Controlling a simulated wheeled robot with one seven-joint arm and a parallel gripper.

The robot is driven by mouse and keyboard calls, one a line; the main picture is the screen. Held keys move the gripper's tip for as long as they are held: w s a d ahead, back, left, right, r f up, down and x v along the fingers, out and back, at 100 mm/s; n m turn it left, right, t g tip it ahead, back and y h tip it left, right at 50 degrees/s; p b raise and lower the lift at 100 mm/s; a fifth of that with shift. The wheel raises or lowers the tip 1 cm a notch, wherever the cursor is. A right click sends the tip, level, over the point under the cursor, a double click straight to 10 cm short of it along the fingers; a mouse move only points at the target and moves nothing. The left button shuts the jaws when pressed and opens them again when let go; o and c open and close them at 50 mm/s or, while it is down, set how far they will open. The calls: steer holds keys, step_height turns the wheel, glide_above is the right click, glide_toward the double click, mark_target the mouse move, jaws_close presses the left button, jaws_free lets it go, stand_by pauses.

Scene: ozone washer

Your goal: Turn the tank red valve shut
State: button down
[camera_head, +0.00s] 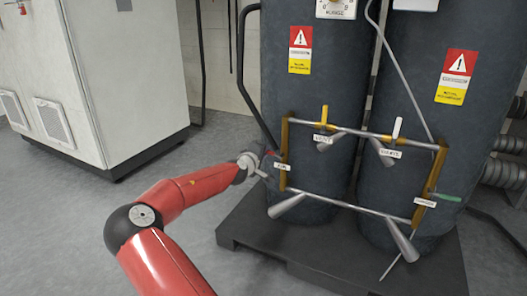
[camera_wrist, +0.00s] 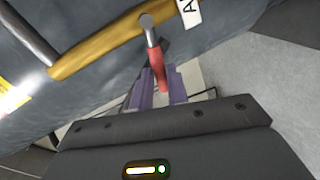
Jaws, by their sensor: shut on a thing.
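The red valve handle (camera_wrist: 156,68) shows in the wrist view, hanging from a grey metal stem on the yellow pipe (camera_wrist: 105,42). My gripper (camera_wrist: 161,85) has its purple fingers on both sides of the red handle and is shut on it. In the head view my gripper (camera_head: 265,166) is at the left yellow pipe (camera_head: 284,150), beside a white label. The handle is mostly hidden there, with a small bit of red by the pipe. The two dark tanks (camera_head: 315,90) stand behind the pipes.
A yellow-handled valve (camera_head: 324,115), a white-handled valve (camera_head: 397,128) and a green-handled valve (camera_head: 446,197) sit on the same pipe frame. A black pallet (camera_head: 255,245) lies under the tanks. A white cabinet (camera_head: 110,70) stands at left, with open floor between.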

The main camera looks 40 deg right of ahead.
steer(key=shift+w+f+n, duration=0.15)
steer(key=shift+f+n, duration=0.45)
steer(key=shift+n, duration=0.3)
steer(key=shift+g, duration=0.3)
steer(key=c, duration=1.4)
jaws_free()
steer(key=shift+f, duration=0.1)
steer(key=shift+o, duration=0.2)
steer(key=v, duration=0.8)
steer(key=shift+f, duration=0.1)
